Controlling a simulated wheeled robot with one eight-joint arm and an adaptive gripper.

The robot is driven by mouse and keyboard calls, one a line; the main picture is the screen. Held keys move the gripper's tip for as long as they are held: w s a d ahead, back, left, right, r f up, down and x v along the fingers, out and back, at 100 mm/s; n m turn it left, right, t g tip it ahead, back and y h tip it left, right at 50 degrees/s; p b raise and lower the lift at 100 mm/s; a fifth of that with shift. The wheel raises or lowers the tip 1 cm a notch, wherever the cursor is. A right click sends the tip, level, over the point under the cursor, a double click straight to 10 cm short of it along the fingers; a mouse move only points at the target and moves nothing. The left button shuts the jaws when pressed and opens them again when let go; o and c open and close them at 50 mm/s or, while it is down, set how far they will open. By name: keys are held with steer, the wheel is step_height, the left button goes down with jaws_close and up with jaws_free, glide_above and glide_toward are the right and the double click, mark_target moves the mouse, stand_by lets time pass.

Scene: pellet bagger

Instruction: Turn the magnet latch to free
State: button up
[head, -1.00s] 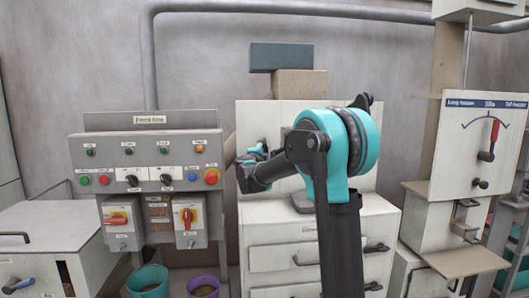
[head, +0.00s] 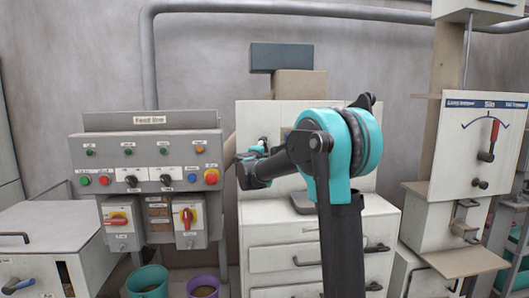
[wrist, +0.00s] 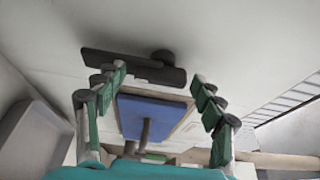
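My gripper (head: 252,158) is in front of the white cabinet's upper panel in the head view, and my own arm partly hides that area. In the wrist view my gripper (wrist: 158,80) is open, with its two green and grey fingers apart and nothing between the tips. A dark flat bar with a round knob (wrist: 135,65) lies on the white surface just beyond the fingertips; it may be the magnet latch, but no label shows. A small dark fitting (head: 263,140) shows on the panel just above my gripper in the head view. Contact cannot be seen.
A blue plate with a grey post (wrist: 150,112) lies between the fingers in the wrist view. The Feed line control panel (head: 150,160) stands left of the gripper. A white cabinet with drawers (head: 290,240) is below. A dial panel (head: 486,150) stands at right.

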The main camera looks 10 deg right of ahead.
steer(key=v, duration=0.7)
steer(key=shift+s, duration=0.3)
steer(key=shift+a, duration=0.1)
